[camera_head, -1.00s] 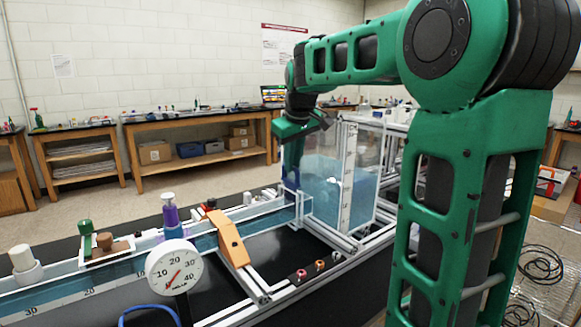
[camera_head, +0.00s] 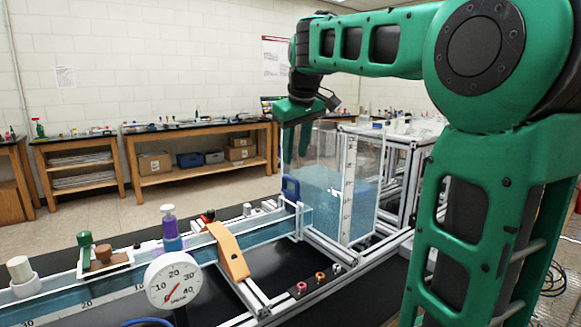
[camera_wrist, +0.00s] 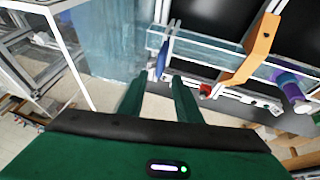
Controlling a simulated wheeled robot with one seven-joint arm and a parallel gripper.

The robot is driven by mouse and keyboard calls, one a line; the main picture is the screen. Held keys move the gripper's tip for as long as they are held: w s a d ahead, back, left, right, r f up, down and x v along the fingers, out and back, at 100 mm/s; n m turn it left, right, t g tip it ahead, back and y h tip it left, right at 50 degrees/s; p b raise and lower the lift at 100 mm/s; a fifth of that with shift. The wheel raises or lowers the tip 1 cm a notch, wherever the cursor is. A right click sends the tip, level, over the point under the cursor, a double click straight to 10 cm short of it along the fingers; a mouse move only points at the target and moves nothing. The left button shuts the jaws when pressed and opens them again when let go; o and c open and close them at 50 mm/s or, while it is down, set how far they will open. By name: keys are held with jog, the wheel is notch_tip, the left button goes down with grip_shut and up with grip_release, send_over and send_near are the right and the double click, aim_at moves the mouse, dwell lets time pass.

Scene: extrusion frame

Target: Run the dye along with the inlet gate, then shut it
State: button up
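The inlet gate shows as a blue looped handle (camera_head: 291,188) at the tank end of the narrow clear flume. In the wrist view the blue handle (camera_wrist: 161,60) lies just beyond my fingertips. My gripper (camera_head: 296,158) hangs above the handle, pointing down. Its fingers (camera_wrist: 160,82) are apart with nothing between them. A purple bottle (camera_head: 171,230) with a pale top, perhaps the dye, stands at the flume beside the round dial (camera_head: 173,281); it also shows in the wrist view (camera_wrist: 292,92). Blue water (camera_head: 60,308) is in the flume.
A clear tank (camera_head: 335,200) of blue water stands right of the gate. An orange bridge piece (camera_head: 228,251) spans the flume. A tray (camera_head: 105,262) with green and brown items sits left. Small coloured knobs (camera_head: 320,277) are on the front rail.

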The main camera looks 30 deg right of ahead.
jog(key=shift+v, duration=1.4)
dwell(6.6)
